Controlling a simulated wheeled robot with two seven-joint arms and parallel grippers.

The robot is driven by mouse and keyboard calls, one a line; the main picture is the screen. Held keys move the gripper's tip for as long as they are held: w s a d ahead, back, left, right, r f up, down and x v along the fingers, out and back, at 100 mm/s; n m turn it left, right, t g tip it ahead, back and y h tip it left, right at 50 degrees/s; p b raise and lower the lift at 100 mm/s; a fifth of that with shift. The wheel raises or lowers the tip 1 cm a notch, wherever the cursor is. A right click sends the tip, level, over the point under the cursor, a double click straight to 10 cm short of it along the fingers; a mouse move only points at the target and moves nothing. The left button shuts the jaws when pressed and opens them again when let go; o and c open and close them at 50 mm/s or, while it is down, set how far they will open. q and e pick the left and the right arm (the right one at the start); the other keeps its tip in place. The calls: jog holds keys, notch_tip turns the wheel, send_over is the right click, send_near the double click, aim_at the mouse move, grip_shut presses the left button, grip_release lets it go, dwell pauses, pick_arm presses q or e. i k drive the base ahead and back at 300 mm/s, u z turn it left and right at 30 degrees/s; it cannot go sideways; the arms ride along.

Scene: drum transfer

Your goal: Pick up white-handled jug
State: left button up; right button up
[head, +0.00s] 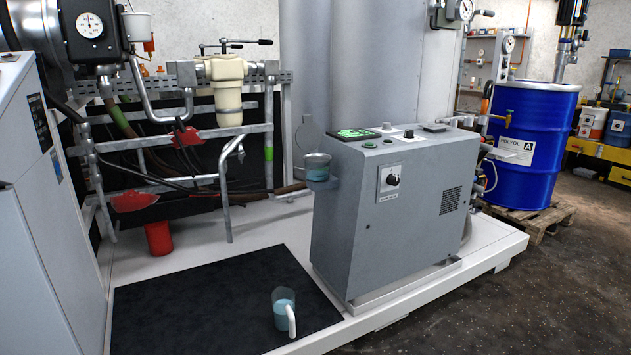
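The white-handled jug (280,309) stands upright on a black mat (190,300) on the floor platform, near the mat's front right corner. It is clear and holds blue liquid. Its white handle (291,320) faces the viewer and slightly right. Nothing touches the jug. Neither of my grippers shows in the head view.
A grey machine cabinet (390,210) stands right of the mat, with a second cup of blue liquid (317,168) at its left side. A white cabinet (40,200) is at left. A pipe rack (180,140) stands behind. A blue drum (530,130) is on a pallet. The mat is otherwise clear.

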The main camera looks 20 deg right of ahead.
aim_at(283, 298)
jog(key=z, duration=0.3)
jog(key=i, duration=1.25)
jog(key=u, duration=0.3)
